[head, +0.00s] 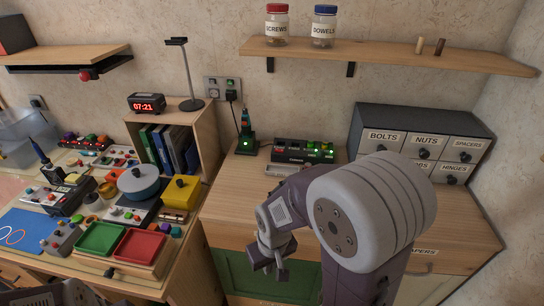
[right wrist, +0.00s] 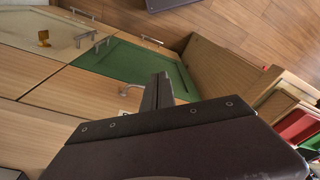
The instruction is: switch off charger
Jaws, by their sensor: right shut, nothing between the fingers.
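A black stand with a lit green light (head: 246,146) stands on the wooden counter below the wall socket, with a slim dark tool upright in it. To its right lies a dark box with green lights (head: 303,151). I cannot tell for sure which of the two is the charger. A wall socket plate (head: 222,88) has a black plug in it, with a cable running down behind the stand. My right gripper (head: 268,262) is shut and empty, in front of the green cabinet door and below the counter. Its shut fingers (right wrist: 159,92) show in the right wrist view.
A drawer unit (head: 425,143) stands at the counter's back right; my right arm covers part of it. A shelf (head: 390,54) with two jars hangs above. An open box shelf with binders (head: 178,145) stands left. A crowded table (head: 75,262) fills the left side.

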